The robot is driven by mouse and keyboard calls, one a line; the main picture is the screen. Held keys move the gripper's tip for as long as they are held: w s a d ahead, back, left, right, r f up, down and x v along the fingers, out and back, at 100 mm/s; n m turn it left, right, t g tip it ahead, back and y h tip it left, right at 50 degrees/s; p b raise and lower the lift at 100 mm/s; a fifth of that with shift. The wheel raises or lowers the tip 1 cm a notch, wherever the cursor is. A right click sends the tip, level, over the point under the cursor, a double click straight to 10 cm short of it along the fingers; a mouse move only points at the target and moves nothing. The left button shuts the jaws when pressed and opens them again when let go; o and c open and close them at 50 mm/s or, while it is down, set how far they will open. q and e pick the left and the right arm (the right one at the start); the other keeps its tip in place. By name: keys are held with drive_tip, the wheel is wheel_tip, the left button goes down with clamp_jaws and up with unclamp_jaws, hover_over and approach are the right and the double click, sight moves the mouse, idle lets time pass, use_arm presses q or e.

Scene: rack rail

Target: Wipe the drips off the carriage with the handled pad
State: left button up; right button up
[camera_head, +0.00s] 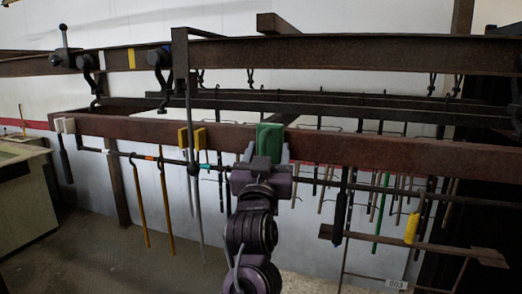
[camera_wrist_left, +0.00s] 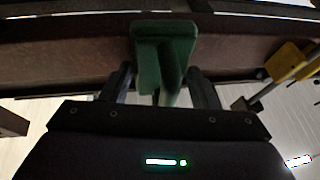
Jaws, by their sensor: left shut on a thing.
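My left gripper (camera_head: 268,160) is shut on a green handled pad (camera_head: 270,139), in front of the lower rust-brown beam. In the left wrist view the pad (camera_wrist_left: 163,50) stands up between the two dark fingers (camera_wrist_left: 160,90), its wide face toward the beam. I cannot tell whether the pad touches the beam. Black hook-bearing fittings sit on the upper rail at the left, one at the far left (camera_head: 62,57) and one nearer the middle (camera_head: 160,58). I cannot tell which part is the carriage, and no drips show clearly. My right gripper is not in view.
Yellow blocks (camera_head: 200,138) and a thin upright rod are left of the pad. Several hanging rods and a lower bar with a yellow piece (camera_head: 411,228) are at the right. A cabinet (camera_head: 24,200) stands far left.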

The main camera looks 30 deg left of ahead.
use_arm(q)
drive_tip(key=shift+w+d+r+p, duration=0.15)
drive_tip(key=shift+d+p, duration=0.1)
drive_tip(key=shift+d, duration=0.4)
drive_tip(key=shift+w+d+f+p, duration=0.1)
drive_tip(key=shift+w+d+p, duration=0.1)
drive_tip(key=shift+d, duration=0.45)
drive_tip(key=shift+a, duration=0.1)
drive_tip(key=shift+s+a+b, duration=0.25)
drive_tip(key=shift+a+b, duration=0.25)
drive_tip(key=shift+a, duration=0.7)
drive_tip(key=shift+s+a, duration=0.2)
drive_tip(key=shift+a, duration=0.55)
drive_tip(key=s, duration=0.2)
drive_tip(key=s+d, duration=0.1)
drive_tip(key=s, duration=0.2)
drive_tip(key=shift+s+d, duration=0.15)
drive_tip(key=shift+s, duration=0.1)
